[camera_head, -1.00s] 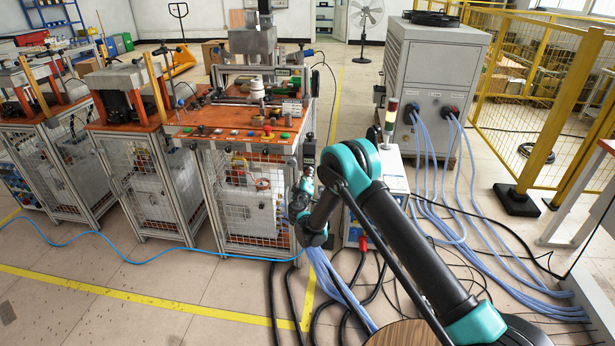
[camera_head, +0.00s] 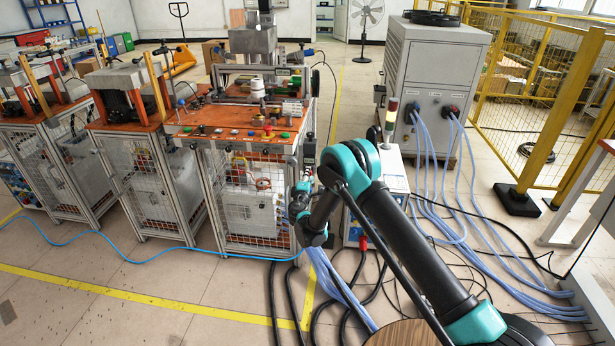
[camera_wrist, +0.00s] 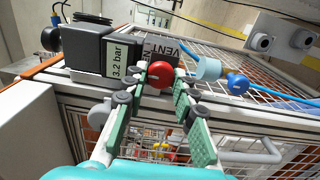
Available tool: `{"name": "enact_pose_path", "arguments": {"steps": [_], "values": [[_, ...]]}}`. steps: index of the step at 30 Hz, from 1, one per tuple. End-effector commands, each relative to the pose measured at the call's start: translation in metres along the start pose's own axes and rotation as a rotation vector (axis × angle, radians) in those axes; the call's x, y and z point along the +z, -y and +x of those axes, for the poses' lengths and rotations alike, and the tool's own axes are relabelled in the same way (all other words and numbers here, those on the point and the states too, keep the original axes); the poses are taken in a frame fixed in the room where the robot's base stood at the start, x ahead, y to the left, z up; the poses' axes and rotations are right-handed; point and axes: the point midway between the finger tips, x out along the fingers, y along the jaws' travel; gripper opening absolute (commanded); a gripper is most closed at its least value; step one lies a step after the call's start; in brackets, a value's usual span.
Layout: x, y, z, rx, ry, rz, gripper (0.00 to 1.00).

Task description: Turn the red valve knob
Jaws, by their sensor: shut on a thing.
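The red valve knob (camera_wrist: 160,75) is round and shows in the wrist view between the tips of my gripper (camera_wrist: 152,96). The two green-padded fingers stand on either side of the knob and are shut on it. The knob sits in front of a dark block with a "VENT" label (camera_wrist: 163,48). A black box with a "3.2 bar" display (camera_wrist: 117,58) stands just left of it. In the head view my gripper (camera_head: 303,190) is at the right front corner of the heater bench, and the knob cannot be made out there.
The mesh-sided bench (camera_head: 245,205) stands left of my gripper. In the wrist view a blue fitting with a hose (camera_wrist: 237,83) lies right of the knob. A white cabinet with a signal light (camera_head: 390,187) stands right, behind my arm. Hoses and cables (camera_head: 335,285) run over the floor below.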

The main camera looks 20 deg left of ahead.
Motion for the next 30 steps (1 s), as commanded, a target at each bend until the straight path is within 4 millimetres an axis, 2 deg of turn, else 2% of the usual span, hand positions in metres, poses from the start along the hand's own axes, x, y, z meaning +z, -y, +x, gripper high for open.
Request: {"name": "enact_pose_path", "arguments": {"steps": [15,16,20,30], "values": [[-0.0014,0.0012,-0.0017,-0.001,-0.002,-0.015,0.00],[-0.0014,0.0012,-0.0017,-0.001,-0.002,-0.015,0.30],[-0.0011,0.0009,-0.0012,-0.001,-0.002,-0.015,0.46],[-0.0008,0.0004,-0.0037,0.000,-0.001,-0.016,0.47]]}}
